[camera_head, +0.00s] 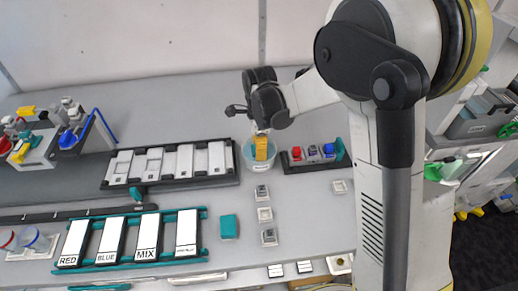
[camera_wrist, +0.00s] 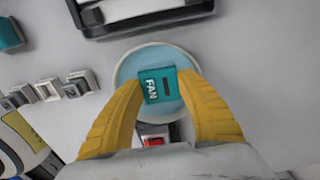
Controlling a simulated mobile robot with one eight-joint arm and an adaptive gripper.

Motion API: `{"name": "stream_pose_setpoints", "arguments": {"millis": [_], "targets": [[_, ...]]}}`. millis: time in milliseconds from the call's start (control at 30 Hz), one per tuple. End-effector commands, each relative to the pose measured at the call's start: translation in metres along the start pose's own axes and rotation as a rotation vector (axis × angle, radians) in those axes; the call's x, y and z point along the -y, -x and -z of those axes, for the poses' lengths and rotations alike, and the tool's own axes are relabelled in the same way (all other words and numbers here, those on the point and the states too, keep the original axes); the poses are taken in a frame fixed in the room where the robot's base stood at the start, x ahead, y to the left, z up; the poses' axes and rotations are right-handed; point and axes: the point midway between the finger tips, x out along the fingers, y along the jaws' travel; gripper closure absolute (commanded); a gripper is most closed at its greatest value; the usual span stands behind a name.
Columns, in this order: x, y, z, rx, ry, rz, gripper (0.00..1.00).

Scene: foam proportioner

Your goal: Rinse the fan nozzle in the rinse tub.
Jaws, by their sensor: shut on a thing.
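The fan nozzle (camera_wrist: 160,85) is a teal block with "FAN" in white letters, seen in the wrist view between the two yellow fingers. My gripper (camera_wrist: 162,92) is shut on it. The rinse tub (camera_wrist: 128,67) is a round pale container with light blue inside, directly beneath the nozzle in the wrist view. In the head view my gripper (camera_head: 261,148) points down at the rinse tub (camera_head: 247,160), its yellow fingers over or within the rim. The nozzle is hidden there by the fingers. I cannot tell whether it touches the water.
A dark rack (camera_head: 340,164) with red and blue blocks stands right of the tub. A black tray with white panels (camera_head: 238,179) lies to the left. Small square holders (camera_head: 264,214) and a teal block (camera_head: 229,226) sit in front. The table behind the tub is clear.

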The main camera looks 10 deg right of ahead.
Motion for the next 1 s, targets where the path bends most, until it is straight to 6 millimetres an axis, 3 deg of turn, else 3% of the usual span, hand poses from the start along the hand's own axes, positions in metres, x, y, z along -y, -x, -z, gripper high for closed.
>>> {"name": "stream_pose_setpoints", "arguments": {"millis": [567, 1000], "targets": [[-0.003, 0.002, 0.0, 0.0, 0.0, -0.001, 0.79], [-0.003, 0.046, 0.0, 0.0, 0.0, -0.001, 0.79]]}}
